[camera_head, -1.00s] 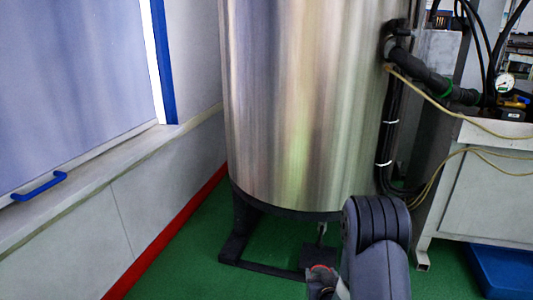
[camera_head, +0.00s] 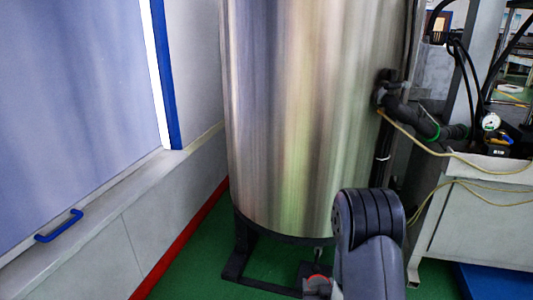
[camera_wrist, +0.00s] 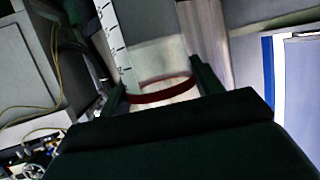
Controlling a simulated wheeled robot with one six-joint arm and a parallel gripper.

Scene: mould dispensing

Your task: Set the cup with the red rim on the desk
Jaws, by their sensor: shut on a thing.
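In the wrist view, the cup (camera_wrist: 163,95) shows its curved dark red rim between the two dark fingers of my gripper (camera_wrist: 158,78). The gripper is shut on the cup. A pale strip with black marks runs beside the cup; I cannot tell whether it belongs to it. The dark gripper body hides the lower part of the view. In the head view my gripper is out of sight below the dark arm link. A small red and grey piece shows beside that link; I cannot tell what it is. No clear desk top is in view.
A large steel tank (camera_head: 300,120) on a dark stand fills the middle. A grey cabinet (camera_head: 475,225) with pipes, hoses and a gauge (camera_head: 490,122) stands at right. A wall with a blue handle (camera_head: 59,225) is at left. Green floor (camera_head: 190,262) shows between.

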